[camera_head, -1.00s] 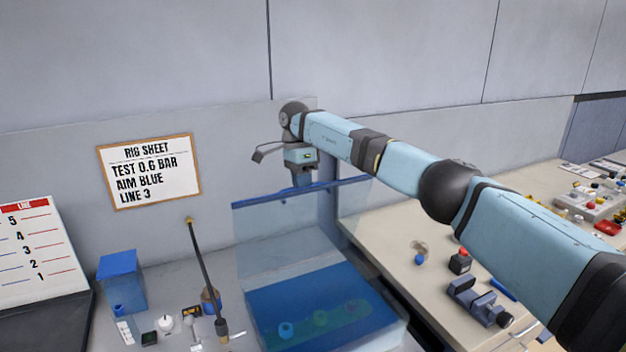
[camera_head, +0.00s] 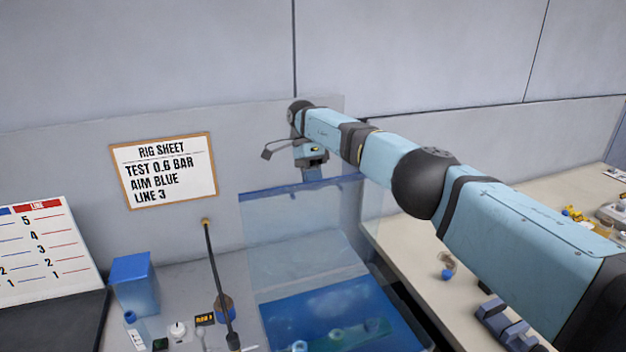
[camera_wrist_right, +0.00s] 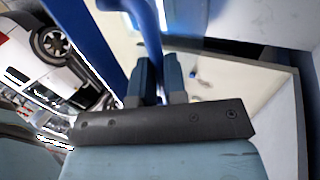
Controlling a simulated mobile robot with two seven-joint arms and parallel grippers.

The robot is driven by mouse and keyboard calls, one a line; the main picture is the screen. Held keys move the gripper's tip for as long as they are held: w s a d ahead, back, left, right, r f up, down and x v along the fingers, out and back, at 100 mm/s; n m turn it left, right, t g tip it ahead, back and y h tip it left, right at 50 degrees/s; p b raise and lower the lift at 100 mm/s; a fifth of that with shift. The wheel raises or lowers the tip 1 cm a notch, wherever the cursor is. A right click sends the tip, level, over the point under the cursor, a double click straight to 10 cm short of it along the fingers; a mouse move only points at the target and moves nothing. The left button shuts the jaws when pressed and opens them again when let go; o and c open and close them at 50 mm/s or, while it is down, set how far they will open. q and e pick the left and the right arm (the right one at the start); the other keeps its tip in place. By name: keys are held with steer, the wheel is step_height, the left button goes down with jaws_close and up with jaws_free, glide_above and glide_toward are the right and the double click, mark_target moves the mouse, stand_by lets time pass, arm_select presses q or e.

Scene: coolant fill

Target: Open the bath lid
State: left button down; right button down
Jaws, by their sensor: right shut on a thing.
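The bath lid (camera_head: 300,235) is a clear panel with a blue bar (camera_head: 285,192) along its top edge. It stands raised, close to upright, at the back of the bath (camera_head: 405,325). The bath holds blue liquid with several small round things in it. My right gripper (camera_head: 314,176) is shut on the lid's blue bar, near the middle of the top edge. In the right wrist view, the fingers (camera_wrist_right: 158,75) close on the blue bar (camera_wrist_right: 150,40). My left gripper is not in view.
A dark wand (camera_head: 215,270) stands left of the bath, near a blue box (camera_head: 134,283) and small items. A rig sheet (camera_head: 164,172) hangs on the wall behind. A bench (camera_head: 410,245) with a grey vise-like block (camera_head: 502,325) is at the right. In the right wrist view, a white toy-like car (camera_wrist_right: 50,60) shows.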

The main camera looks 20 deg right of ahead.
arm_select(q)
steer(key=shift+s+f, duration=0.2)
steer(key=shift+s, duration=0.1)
arm_select(e)
steer(key=shift+f, duration=0.15)
steer(key=c, duration=1.2)
jaws_free()
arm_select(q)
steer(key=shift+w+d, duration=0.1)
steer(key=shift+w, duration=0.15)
arm_select(e)
steer(key=shift+o, duration=0.2)
steer(key=shift+w, duration=0.15)
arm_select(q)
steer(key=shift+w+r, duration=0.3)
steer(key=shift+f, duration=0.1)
